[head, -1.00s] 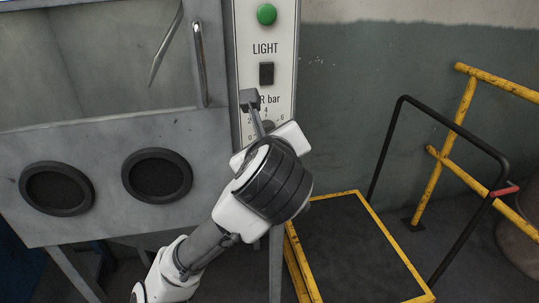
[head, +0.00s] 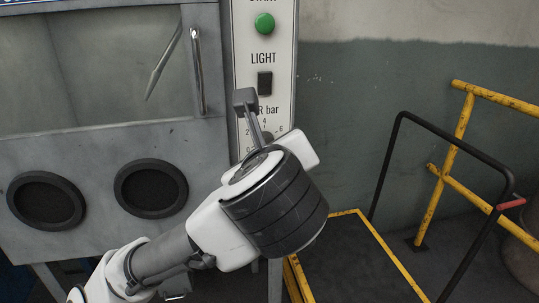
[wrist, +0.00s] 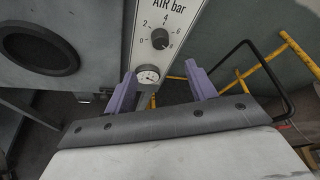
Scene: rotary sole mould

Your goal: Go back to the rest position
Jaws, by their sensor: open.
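My gripper (wrist: 160,80) shows in the wrist view as two purple fingers, spread apart with nothing between them. Beyond them are a round pressure gauge (wrist: 147,75) and the AIR bar knob (wrist: 160,39). In the head view my white and grey arm reaches up from the lower left, and its wrist is in front of the lower part of the white control panel (head: 272,29). The fingers are hidden there. The panel carries a green button (head: 264,23) and a black LIGHT switch (head: 265,83). My wrist partly covers the AIR bar dial.
A grey cabinet (head: 105,150) with a window and two round black ports (head: 150,188) stands at left. At right are a yellow-edged black platform (head: 352,265), a black handrail (head: 388,150) and yellow railings (head: 495,99). The wall side above the platform is open.

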